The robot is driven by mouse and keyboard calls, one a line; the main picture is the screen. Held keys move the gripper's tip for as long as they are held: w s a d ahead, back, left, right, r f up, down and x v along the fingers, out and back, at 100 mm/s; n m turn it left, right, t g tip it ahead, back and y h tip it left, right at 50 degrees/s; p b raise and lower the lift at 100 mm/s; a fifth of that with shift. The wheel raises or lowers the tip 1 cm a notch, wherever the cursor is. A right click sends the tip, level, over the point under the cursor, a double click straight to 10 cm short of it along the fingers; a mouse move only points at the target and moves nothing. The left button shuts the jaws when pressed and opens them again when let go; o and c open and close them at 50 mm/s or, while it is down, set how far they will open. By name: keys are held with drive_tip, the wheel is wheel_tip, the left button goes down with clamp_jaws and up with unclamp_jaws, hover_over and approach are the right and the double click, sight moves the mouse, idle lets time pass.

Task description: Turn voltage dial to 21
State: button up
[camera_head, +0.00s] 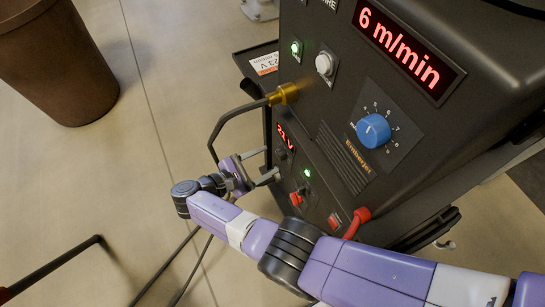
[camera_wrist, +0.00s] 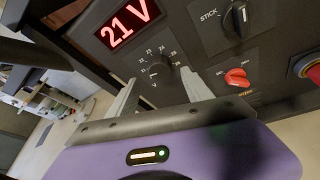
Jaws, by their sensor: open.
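The small dark voltage dial (camera_wrist: 161,74) sits on the black front panel of the welding machine, ringed by white numbers in the twenties. The red display (camera_wrist: 124,22) above it reads 21 V, and this display also shows in the head view (camera_head: 286,137). My gripper (camera_head: 271,163) is at the lower panel, with its jaws open. In the wrist view its two grey fingers (camera_wrist: 158,78) stand apart, one on each side of the dial. Nothing is seen gripped. I cannot tell whether either finger touches the dial.
A black STICK selector (camera_wrist: 239,17) and a red switch (camera_wrist: 236,78) are right of the dial. The upper unit has a blue knob (camera_head: 373,130) and a 6 m/min display (camera_head: 410,47). A brass connector with a cable (camera_head: 285,94) juts out above my gripper. A brown bin (camera_head: 55,60) stands left.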

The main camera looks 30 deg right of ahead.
drive_tip(key=shift+v, duration=1.95)
drive_tip(key=shift+s, duration=0.1)
